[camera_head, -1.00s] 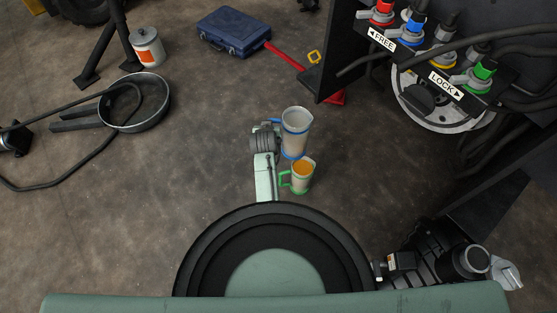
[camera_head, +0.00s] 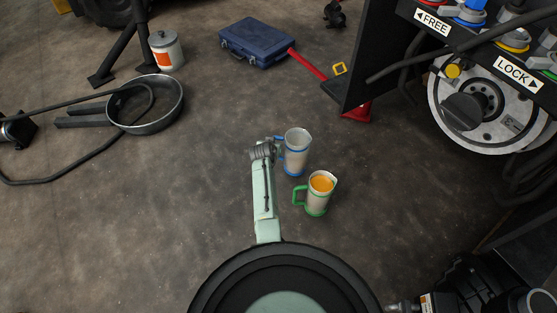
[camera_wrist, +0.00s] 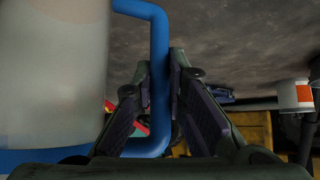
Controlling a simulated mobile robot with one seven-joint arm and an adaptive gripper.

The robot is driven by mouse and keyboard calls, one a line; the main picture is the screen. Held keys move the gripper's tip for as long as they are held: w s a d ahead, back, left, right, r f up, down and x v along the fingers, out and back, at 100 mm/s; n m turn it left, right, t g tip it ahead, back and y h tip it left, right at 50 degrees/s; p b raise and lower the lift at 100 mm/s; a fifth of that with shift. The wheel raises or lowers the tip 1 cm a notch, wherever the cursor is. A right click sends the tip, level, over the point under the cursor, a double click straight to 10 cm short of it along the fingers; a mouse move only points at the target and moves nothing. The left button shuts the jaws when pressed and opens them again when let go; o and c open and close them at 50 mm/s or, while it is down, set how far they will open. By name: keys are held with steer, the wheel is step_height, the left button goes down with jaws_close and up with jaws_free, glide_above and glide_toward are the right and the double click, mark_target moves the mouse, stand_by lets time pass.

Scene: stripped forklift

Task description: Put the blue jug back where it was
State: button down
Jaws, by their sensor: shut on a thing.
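The blue jug, a pale cup with a blue handle and blue base band, shows in the head view (camera_head: 296,152) and large at the left of the wrist view (camera_wrist: 50,75). My gripper (camera_head: 277,148) is at its left side. In the wrist view my gripper's fingers (camera_wrist: 160,95) are closed around the upright part of the blue handle. The jug looks upright; I cannot tell whether its base touches the floor. A green-handled jug (camera_head: 316,200) with orange contents stands just in front and to the right, apart from it.
A round pan (camera_head: 170,122) and an orange-white canister (camera_head: 166,52) are at the left. A blue case (camera_head: 257,45) and red bar (camera_head: 308,64) lie at the back. The black forklift panel (camera_head: 352,75) stands at the right. Floor left of my arm is clear.

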steer(key=shift+w+f+b, duration=0.1)
steer(key=shift+f+b, duration=0.55)
steer(key=shift+f, duration=1.95)
steer(key=shift+f+b, duration=0.15)
steer(key=shift+b, duration=0.15)
steer(key=c, duration=1.6)
jaws_free()
